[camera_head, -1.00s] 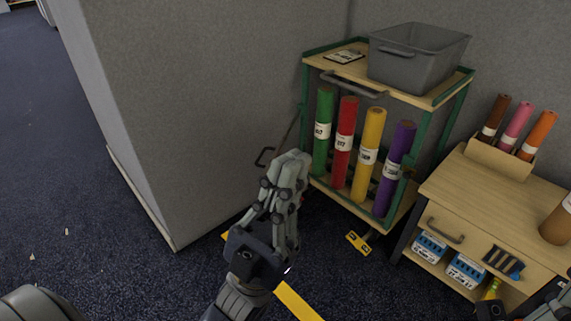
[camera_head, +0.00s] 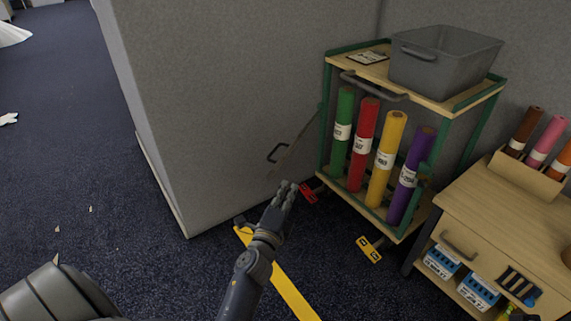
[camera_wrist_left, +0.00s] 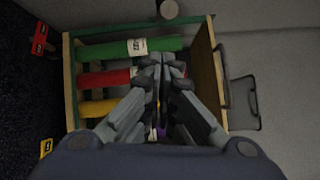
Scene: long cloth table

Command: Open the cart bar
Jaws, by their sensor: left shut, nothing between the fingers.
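The green-framed cart (camera_head: 436,165) stands against the grey partition, with rolls upright on its lower shelf. A thin bar (camera_head: 300,138) with a dark loop handle slants out from the cart's left front post, away from the rolls. My left gripper (camera_head: 288,188) is shut and empty, in front of the cart's lower left corner and below the bar's handle in the head view. In the left wrist view my fingertips (camera_wrist_left: 162,62) overlap the red roll (camera_wrist_left: 103,78); whether they touch anything is unclear. My right gripper is not seen.
A grey bin (camera_head: 440,65) sits on the cart top. A wooden drawer unit (camera_head: 490,215) stands close on the right. Red (camera_head: 309,194) and yellow (camera_head: 369,249) pedals are at the cart's base. The carpet left of the partition is mostly clear.

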